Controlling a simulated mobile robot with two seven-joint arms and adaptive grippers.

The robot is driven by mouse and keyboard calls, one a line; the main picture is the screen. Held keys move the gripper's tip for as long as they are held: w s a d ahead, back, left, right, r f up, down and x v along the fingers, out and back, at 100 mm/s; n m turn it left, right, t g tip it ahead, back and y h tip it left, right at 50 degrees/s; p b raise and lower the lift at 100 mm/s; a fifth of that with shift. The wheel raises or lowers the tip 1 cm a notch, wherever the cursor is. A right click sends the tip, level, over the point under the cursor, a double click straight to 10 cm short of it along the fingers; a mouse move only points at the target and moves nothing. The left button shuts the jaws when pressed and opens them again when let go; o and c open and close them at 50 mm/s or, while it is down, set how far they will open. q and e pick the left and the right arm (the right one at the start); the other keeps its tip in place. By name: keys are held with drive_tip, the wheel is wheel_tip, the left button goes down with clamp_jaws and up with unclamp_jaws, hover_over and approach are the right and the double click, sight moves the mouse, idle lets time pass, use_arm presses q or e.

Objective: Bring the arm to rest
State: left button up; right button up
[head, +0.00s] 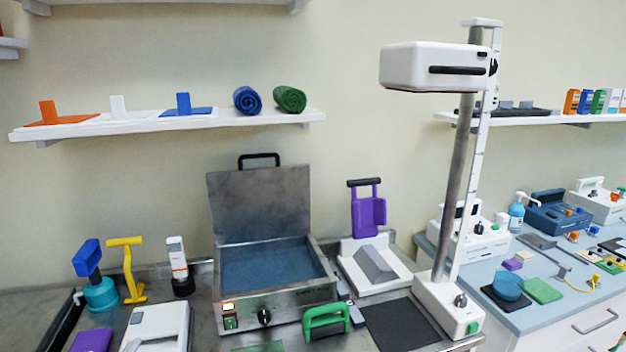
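Neither of my grippers nor any part of my arms shows in the head view. A metal basin with its lid raised (259,210) stands on the steel counter (205,285); its tray holds a flat blue-grey surface. To its right stands a tall column device (465,190) with a white boxy head (435,67) high on its post and a white base (447,308). A green-handled tool (327,320) lies in front of the basin. Whether anything is held cannot be seen.
On the left are a blue-and-teal device (98,285), a yellow tool (128,270) and a bottle in a black holder (179,265). A purple-backed white stand (372,260) and dark mat (400,325) lie right. A blue-topped cabinet (530,310) holds several items.

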use_arm(q)
drive_tip(key=s+a+f+n+g+y, duration=0.1)
drive_tip(key=s+a+f+g, duration=0.1)
drive_tip(key=s+f+g, duration=0.4)
drive_tip(key=s+a+f+n+g, duration=0.1)
drive_tip(key=s+a+f, duration=0.2)
drive_tip(key=s+f, duration=0.6)
drive_tip(key=d+f+n+t+h+b, duration=0.1)
drive_tip(key=d+f+h+b, duration=0.2)
drive_tip(key=d+f, duration=0.5)
drive_tip(key=w+d+f+n+t+h+b, duration=0.1)
drive_tip(key=d+f+h+b, duration=0.3)
drive_tip(key=f, duration=1.1)
drive_tip(key=d+n+t+b, duration=0.1)
drive_tip(key=d+b, duration=0.1)
drive_tip(key=d, duration=0.2)
drive_tip(key=shift+w+d+f, duration=0.15)
drive_tip(key=shift+w+f, duration=0.15)
use_arm(e)
wheel_tip(320, 180, down, 7)
drive_tip(key=a, duration=0.2)
drive_tip(key=shift+w+a+y, duration=0.25)
drive_tip(key=shift+a+y, duration=0.05)
drive_tip(key=shift+a, duration=0.1)
drive_tip(key=shift+s+d+f, duration=0.1)
drive_tip(key=shift+s+f, duration=0.1)
drive_tip(key=shift+f, duration=0.05)
